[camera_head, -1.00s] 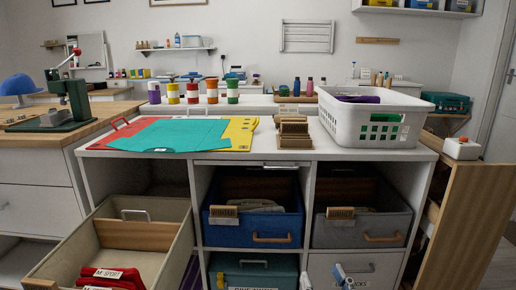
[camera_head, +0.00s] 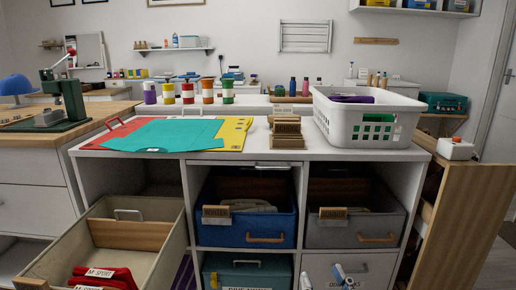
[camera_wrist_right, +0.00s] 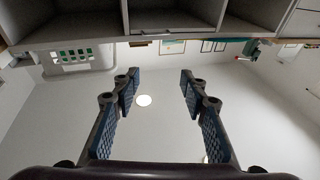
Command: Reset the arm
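My right gripper (camera_head: 325,279) shows at the bottom edge of the head view, just in front of the lower grey bin (camera_head: 372,268). Only its blue and white fingertips are in the picture. In the right wrist view the two blue padded fingers (camera_wrist_right: 160,92) stand wide apart with nothing between them. That view is upside down, with the cubby shelving (camera_wrist_right: 185,18) along its top. My left gripper is not in the head view.
The cubby unit holds a blue bin (camera_head: 248,228), a grey bin (camera_head: 352,233) and a teal bin (camera_head: 250,270). A beige bin (camera_head: 150,232) with red cloth sticks out at left. A white basket (camera_head: 340,127) and flat coloured folders (camera_head: 165,134) lie on top.

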